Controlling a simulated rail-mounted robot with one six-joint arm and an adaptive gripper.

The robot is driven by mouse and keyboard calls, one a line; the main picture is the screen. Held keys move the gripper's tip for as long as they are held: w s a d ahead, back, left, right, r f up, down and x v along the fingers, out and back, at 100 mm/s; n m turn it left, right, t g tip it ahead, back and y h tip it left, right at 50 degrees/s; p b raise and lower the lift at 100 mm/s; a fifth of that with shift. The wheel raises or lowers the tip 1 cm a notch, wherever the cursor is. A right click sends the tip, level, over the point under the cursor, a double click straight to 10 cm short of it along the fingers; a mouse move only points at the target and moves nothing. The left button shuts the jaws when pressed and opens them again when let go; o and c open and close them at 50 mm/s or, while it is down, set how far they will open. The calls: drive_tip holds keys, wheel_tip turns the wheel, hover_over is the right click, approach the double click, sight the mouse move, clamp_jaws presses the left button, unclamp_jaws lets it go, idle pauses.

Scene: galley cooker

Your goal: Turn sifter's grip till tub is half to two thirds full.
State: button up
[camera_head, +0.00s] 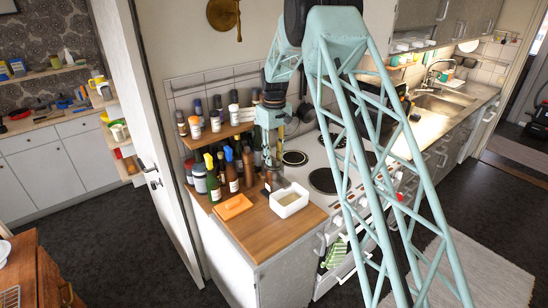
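A white rectangular tub (289,201) sits on the wooden counter left of the cooker. Its open top shows a pale grey-beige inside; I cannot tell the fill level. A dark grey, roughly cylindrical shape (272,158), which may be the sifter, is just behind the tub, below my gripper. Its grip cannot be made out. My gripper (271,137) points down over the back of the counter, behind and above the tub. Its fingers are too small and too crowded by bottles to show whether they are open or holding anything.
An orange flat block or lid (233,206) lies left of the tub. Several bottles (212,178) and a raised wooden shelf (215,135) with jars crowd the left and back. The white cooker (313,166) with dark hotplates is to the right. The wooden counter's front (262,237) is clear.

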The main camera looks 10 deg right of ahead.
drive_tip(key=c, duration=0.9)
drive_tip(key=shift+m, duration=0.5)
drive_tip(key=m+b, duration=0.2)
drive_tip(key=m, duration=0.2)
drive_tip(key=shift+m, duration=0.4)
drive_tip(key=m+b, duration=0.1)
drive_tip(key=m, duration=1)
drive_tip(key=shift+m+b, duration=0.3)
drive_tip(key=shift+b, duration=0.05)
drive_tip(key=m, duration=0.5)
drive_tip(key=shift+m, duration=0.3)
